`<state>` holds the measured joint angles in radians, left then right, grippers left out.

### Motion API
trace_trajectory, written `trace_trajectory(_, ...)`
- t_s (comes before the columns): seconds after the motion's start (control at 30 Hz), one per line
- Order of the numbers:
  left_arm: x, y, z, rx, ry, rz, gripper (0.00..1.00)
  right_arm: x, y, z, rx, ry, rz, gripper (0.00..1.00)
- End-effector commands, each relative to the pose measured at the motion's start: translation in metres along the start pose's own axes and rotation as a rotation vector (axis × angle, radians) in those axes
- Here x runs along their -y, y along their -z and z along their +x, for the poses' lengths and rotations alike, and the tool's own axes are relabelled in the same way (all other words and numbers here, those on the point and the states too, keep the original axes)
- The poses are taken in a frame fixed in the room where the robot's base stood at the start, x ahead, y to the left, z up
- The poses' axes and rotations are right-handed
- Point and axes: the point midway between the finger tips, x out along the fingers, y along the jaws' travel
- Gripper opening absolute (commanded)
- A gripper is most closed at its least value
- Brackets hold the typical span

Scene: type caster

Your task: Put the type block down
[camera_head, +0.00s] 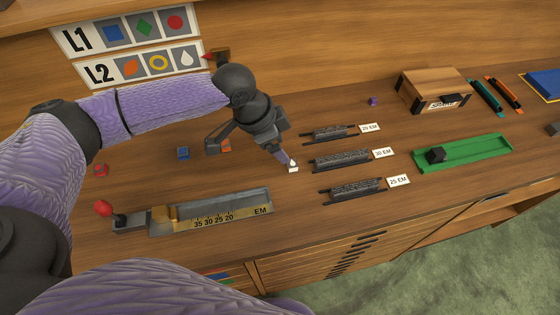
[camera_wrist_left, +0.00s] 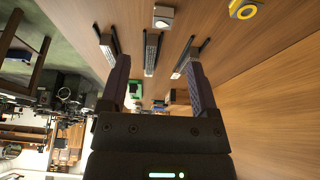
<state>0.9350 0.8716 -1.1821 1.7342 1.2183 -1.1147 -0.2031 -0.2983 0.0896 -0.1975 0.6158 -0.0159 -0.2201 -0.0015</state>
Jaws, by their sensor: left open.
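My left gripper (camera_head: 280,151) is open, its fingers pointing down and to the right over the middle of the table. In the left wrist view the two purple fingers (camera_wrist_left: 158,75) stand wide apart with nothing gripped. A small white type block (camera_head: 293,168) with a drop shape lies on the table by the fingertips. It also shows in the left wrist view (camera_wrist_left: 163,17), apart from the fingers. A yellow ring block (camera_wrist_left: 245,9) lies nearby in that view. A blue block (camera_head: 183,153), a red block (camera_head: 101,170) and a partly hidden orange block (camera_head: 226,147) lie to the left.
A grey composing stick (camera_head: 250,203) with a scale and red knob lies in front. Three dark slotted racks (camera_head: 341,159) with EM cards stand to the right. Beyond are a green tray (camera_head: 485,150) holding a black block, a wooden box (camera_head: 433,90) and a purple block (camera_head: 373,101).

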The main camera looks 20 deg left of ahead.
Motion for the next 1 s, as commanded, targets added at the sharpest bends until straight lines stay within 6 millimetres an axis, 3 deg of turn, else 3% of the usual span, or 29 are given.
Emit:
trace_trajectory(0.03, -0.001, -0.002, 0.015, 0.002, -0.003, 0.000, 0.79, 0.000, -0.001, 0.007, 0.002, 0.000, 0.000, 0.59)
trace_trajectory(0.4, 0.003, -0.006, 0.080, 0.000, -0.002, -0.001, 0.79, 0.000, -0.006, 0.030, 0.010, 0.000, 0.000, 0.59)
trace_trajectory(0.7, 0.003, -0.005, 0.086, -0.002, -0.001, -0.002, 0.76, -0.001, -0.006, 0.030, 0.010, -0.002, -0.001, 0.59)
trace_trajectory(1.0, 0.003, -0.005, 0.086, -0.002, -0.001, -0.002, 0.13, -0.001, -0.006, 0.029, 0.010, -0.001, -0.002, 0.59)
